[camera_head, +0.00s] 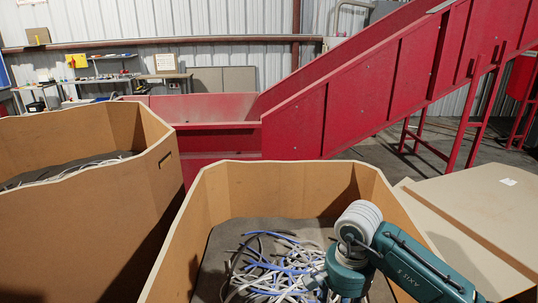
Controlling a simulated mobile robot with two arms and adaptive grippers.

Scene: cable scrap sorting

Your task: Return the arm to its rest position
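My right arm (418,268), teal with a pale grey ribbed joint, comes in from the lower right and reaches over the front cardboard bin (295,185). Its wrist part (347,272) hangs over the right side of the cables. The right gripper's fingers are not visible; they are below the picture or behind the wrist. My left arm and gripper are not in view. A loose heap of white, grey and blue cables (270,272) lies on the dark bottom of the front bin.
A second cardboard bin (135,185) with pale cables (65,172) stands at the left. A red conveyor (330,110) rises to the right behind the bins. A flat cardboard sheet (478,215) lies at the right. A cluttered workbench (95,85) stands along the back wall.

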